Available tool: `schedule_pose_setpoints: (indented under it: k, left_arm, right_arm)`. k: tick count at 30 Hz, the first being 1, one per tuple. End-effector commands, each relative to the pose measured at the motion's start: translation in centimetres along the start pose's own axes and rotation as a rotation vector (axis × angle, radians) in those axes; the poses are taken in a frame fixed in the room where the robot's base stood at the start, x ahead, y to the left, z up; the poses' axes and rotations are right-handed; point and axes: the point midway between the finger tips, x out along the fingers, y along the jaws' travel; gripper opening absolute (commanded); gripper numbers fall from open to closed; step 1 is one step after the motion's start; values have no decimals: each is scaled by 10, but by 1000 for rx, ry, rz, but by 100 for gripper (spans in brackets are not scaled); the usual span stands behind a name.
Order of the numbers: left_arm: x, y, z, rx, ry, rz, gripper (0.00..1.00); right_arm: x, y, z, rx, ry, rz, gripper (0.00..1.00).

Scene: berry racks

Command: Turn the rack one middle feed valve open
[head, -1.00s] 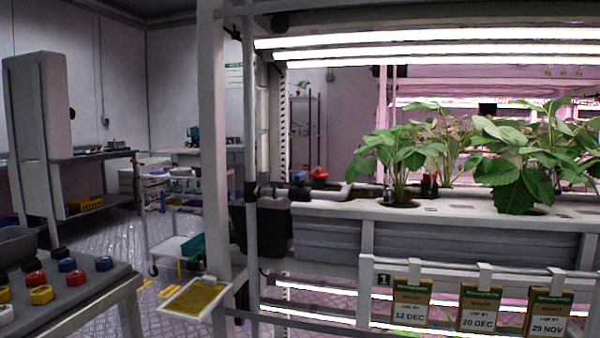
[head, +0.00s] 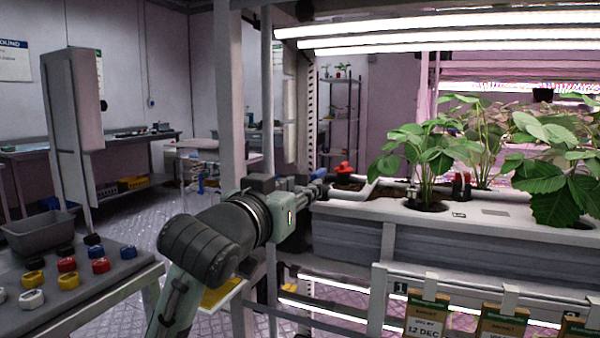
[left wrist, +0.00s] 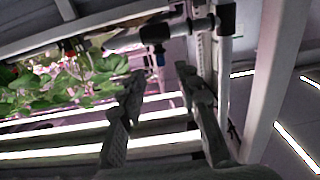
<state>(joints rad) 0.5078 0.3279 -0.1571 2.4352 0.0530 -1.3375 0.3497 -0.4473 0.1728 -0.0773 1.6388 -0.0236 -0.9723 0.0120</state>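A small blue valve handle (head: 319,173) sits on the white feed pipe (head: 352,191) at the left end of the planted channel on the rack marked 1. My left gripper (head: 308,192) reaches in from the left, with its fingers close to this handle. In the left wrist view my left gripper (left wrist: 160,76) is open, with two grey fingers apart and nothing between them. Beyond the fingertips are a dark pipe fitting (left wrist: 155,33) and a blue part (left wrist: 160,60). Contact and the handle's turn angle cannot be told. My right gripper is not in view.
A red part (head: 344,168) stands behind the pipe. A rack post (head: 230,90) rises beside my left arm. Strawberry plants (head: 430,155) and hanging packets (head: 425,318) are to the right. A table with coloured knobs (head: 120,285) is at the lower left.

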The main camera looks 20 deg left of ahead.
Motion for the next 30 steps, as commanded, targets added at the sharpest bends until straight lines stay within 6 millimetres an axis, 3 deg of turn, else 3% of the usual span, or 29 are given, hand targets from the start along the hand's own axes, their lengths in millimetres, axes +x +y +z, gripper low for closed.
schedule_pose_setpoints:
  k: [16, 27, 30]
  left_arm:
    - [70, 0, -4, 0, 6, 0, 33]
    - [77, 0, -4, 0, 6, 0, 33]
    - [76, 0, -3, 0, 6, 0, 20]
  right_arm:
    - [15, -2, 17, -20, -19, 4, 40]
    - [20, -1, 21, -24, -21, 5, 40]
    - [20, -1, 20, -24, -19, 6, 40]
